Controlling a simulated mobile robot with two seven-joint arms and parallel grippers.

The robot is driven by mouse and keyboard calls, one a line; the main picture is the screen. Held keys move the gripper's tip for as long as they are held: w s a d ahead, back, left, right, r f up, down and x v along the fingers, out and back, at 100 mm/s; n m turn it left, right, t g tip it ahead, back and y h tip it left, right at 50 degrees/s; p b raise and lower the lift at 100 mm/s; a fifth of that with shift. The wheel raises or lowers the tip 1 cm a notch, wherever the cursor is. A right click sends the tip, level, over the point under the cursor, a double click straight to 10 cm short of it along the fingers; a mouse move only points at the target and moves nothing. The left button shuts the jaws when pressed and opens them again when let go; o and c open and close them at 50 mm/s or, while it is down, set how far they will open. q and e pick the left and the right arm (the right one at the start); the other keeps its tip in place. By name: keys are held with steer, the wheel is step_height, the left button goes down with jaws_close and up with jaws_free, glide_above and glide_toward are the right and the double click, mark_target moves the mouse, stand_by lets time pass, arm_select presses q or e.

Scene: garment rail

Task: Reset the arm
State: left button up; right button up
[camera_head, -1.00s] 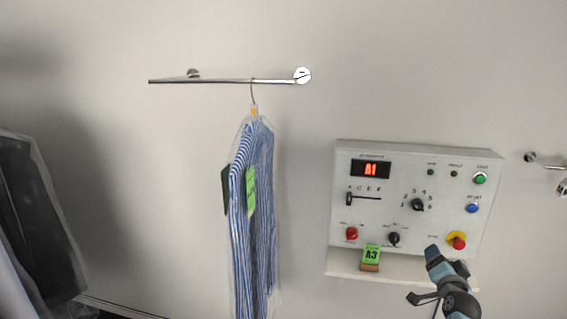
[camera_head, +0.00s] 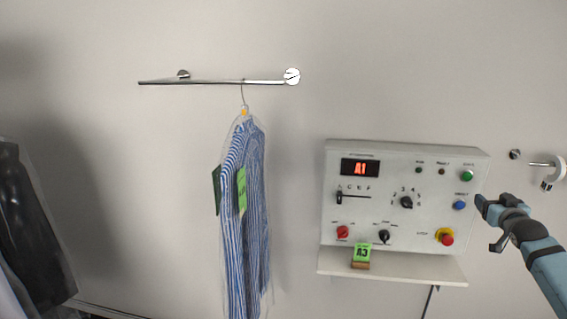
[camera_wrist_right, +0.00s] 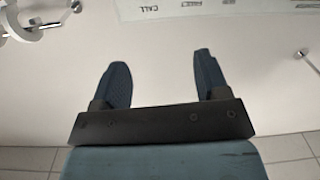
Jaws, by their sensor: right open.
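My right gripper (camera_head: 487,222) is at the right of the head view, just right of the control panel's lower right corner. In the right wrist view its two fingers (camera_wrist_right: 160,82) stand apart with nothing between them, against the pale wall. It looks clear of the panel. My left gripper is not in either view.
The control panel (camera_head: 340,235) has a lit display reading A1, knobs and buttons. A green A3 tag (camera_head: 362,252) stands on its shelf (camera_head: 420,271). A bagged striped shirt (camera_head: 245,210) hangs from a wall rail (camera_head: 210,82). Dark bagged garments (camera_head: 30,240) hang at far left.

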steer(key=s+a+f+n+g+y, duration=0.1)
steer(key=s+a+f+n, duration=0.1)
steer(key=s+a+f, duration=0.45)
steer(key=s+a+f+n+g+y, duration=0.15)
steer(key=s+a+f, duration=0.25)
steer(key=a+f, duration=0.55)
steer(key=s+a+f+n+g+y, duration=0.1)
steer(key=s+a+f+n, duration=0.3)
steer(key=f, duration=0.8)
steer(key=s+a+f+m+g+y, duration=0.1)
steer(key=s+a+f, duration=0.2)
steer(key=s+a, duration=0.3)
steer(key=s+a+f+m+g, duration=0.1)
steer(key=s+a+f, duration=0.3)
steer(key=s, duration=1)
steer(key=s+a+f+m+g+y, duration=0.1)
steer(key=s+a+f, duration=0.3)
steer(key=s+a, duration=0.6)
steer(key=shift+s+a+f+m+y, duration=0.15)
steer(key=shift+s+a+m+y, duration=0.15)
steer(key=shift+s+m, duration=0.3)
steer(key=shift+w+g, duration=0.1)
steer(key=shift+g, duration=0.15)
